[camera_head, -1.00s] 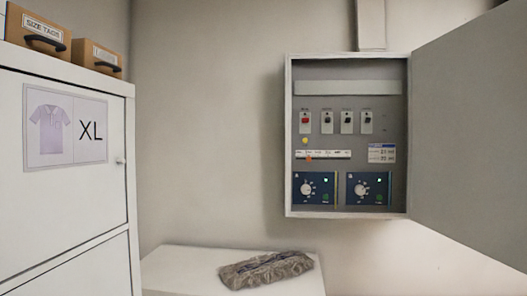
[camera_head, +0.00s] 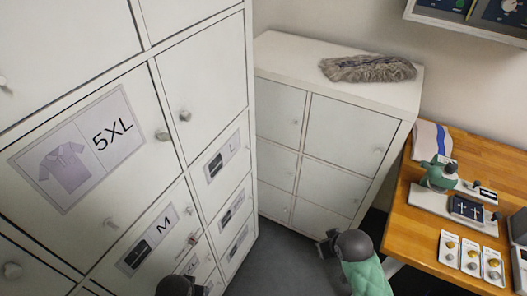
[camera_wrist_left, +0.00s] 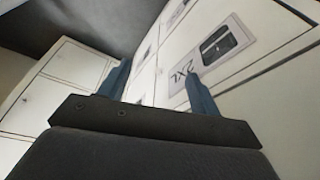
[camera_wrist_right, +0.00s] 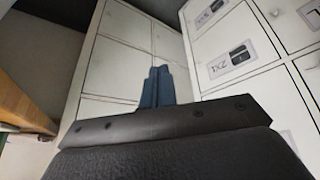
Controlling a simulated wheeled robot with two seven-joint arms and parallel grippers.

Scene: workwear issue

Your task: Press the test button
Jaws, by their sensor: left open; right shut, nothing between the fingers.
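Only the bottom strip of the open electrical box (camera_head: 470,29) shows, at the top right corner of the head view. Parts of two dark blue modules, a left one (camera_head: 449,5) and a right one (camera_head: 499,12), are cut off by the top edge there. I cannot make out a test button now. My right gripper (camera_head: 325,243) is low in the middle of the head view, far below the box; the right wrist view shows its fingers (camera_wrist_right: 157,87) together and empty. My left gripper (camera_wrist_left: 160,85) is open and empty in the left wrist view, before white lockers.
White lockers (camera_head: 150,55) with size labels fill the left. A low white cabinet (camera_head: 285,58) stands beyond, with a grey-brown bundle (camera_head: 367,68) on top. A wooden table (camera_head: 410,240) with small devices stands at the right. Grey floor (camera_head: 280,262) lies between.

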